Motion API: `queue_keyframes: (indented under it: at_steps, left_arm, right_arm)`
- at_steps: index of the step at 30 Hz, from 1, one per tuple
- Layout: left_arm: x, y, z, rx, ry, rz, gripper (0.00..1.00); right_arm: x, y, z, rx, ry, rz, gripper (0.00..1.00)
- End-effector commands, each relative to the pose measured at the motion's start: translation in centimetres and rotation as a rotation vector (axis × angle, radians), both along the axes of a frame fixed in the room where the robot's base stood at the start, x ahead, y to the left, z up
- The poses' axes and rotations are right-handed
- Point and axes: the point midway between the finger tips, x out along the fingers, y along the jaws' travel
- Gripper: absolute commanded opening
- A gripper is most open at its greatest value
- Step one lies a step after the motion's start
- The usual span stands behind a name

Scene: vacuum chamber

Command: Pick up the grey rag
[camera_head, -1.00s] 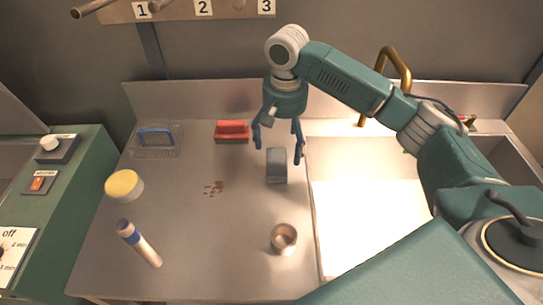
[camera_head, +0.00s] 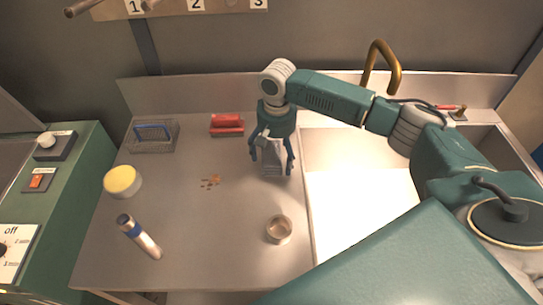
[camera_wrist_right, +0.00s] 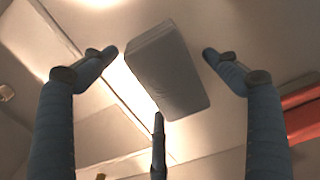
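The grey rag (camera_head: 273,160) is a small grey block-like piece on the metal counter, left of the sink. It also shows in the right wrist view (camera_wrist_right: 168,70), between the fingers. My right gripper (camera_head: 272,168) is open around the rag, with blue fingers on either side. In the right wrist view the open right gripper (camera_wrist_right: 160,60) has gaps between its fingertips and the rag. The fingers partly hide the rag in the head view. My left gripper is not in view.
A red brush-like block (camera_head: 227,125) lies close behind the rag. A metal cup (camera_head: 279,229), brown spots (camera_head: 210,182), a yellow-topped round container (camera_head: 122,181), a blue-and-white tube (camera_head: 139,237) and a wire basket (camera_head: 153,136) are on the counter. A brass faucet (camera_head: 381,62) stands behind the sink.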

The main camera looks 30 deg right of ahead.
Motion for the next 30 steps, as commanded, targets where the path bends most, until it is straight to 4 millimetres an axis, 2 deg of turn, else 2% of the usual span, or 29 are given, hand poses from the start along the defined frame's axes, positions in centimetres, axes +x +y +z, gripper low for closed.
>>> queue_keyframes:
  at_steps: [1,6,7,20,26,30]
  left_arm:
    - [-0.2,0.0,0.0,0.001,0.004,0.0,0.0]
    - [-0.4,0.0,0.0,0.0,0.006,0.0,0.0]
    - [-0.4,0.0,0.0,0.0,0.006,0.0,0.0]
    - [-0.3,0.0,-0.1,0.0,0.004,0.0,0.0]
    - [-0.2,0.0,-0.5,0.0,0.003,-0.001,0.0]
    - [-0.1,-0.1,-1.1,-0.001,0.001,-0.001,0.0]
  right_arm:
    - [0.0,0.0,0.0,0.0,0.0,0.0,0.75]
    - [0.0,0.0,0.0,0.0,0.0,0.0,0.41]
    - [0.0,0.0,0.0,0.0,0.0,0.0,0.4]
    - [0.1,0.0,0.5,0.0,-0.001,0.0,0.39]
    - [0.1,0.0,2.7,0.002,-0.004,-0.001,0.39]
    - [0.2,0.0,5.7,0.001,-0.006,0.0,0.39]
